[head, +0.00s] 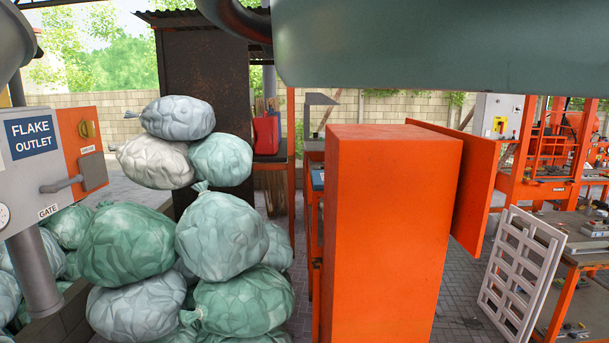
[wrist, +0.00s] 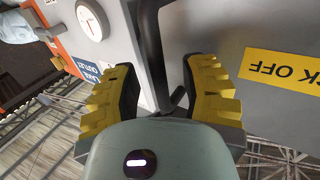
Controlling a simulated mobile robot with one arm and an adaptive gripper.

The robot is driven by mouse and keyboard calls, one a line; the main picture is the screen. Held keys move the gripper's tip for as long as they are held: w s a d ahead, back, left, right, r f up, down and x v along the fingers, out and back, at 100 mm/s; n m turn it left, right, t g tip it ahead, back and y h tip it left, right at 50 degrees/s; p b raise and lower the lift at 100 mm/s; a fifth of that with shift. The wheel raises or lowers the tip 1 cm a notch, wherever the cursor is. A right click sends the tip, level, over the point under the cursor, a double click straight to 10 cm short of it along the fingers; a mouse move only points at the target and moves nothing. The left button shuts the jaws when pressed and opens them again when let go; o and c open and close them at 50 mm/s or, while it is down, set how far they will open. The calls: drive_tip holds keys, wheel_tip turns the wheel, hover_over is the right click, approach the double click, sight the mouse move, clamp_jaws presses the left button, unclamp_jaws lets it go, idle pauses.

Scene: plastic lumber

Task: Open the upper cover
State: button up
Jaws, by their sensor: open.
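In the wrist view, my gripper (wrist: 163,80) is open, its two yellow ribbed fingers spread apart. A dark bent bar (wrist: 151,45), which looks like a handle, runs down between the fingers. I cannot tell whether either finger touches it. To its right is a large grey panel (wrist: 225,30) with a yellow label (wrist: 285,66), upside down and partly cut off, reading "CK OFF". This panel may be the upper cover; its edges and any hinge are out of view. The head view does not show my gripper; my arm covers its top right.
The grey flake outlet box (head: 30,180) with its gate lever (head: 62,184) stands at left; its dial (wrist: 92,17) shows in the wrist view. Several filled bags (head: 225,235) are piled beside it. A tall orange cabinet (head: 385,240) blocks the middle. A white grid panel (head: 520,270) leans at right.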

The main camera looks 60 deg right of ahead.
drive_tip(key=shift+w+a, duration=0.1)
drive_tip(key=shift+w, duration=0.15)
idle(0.3)
clamp_jaws()
idle(0.4)
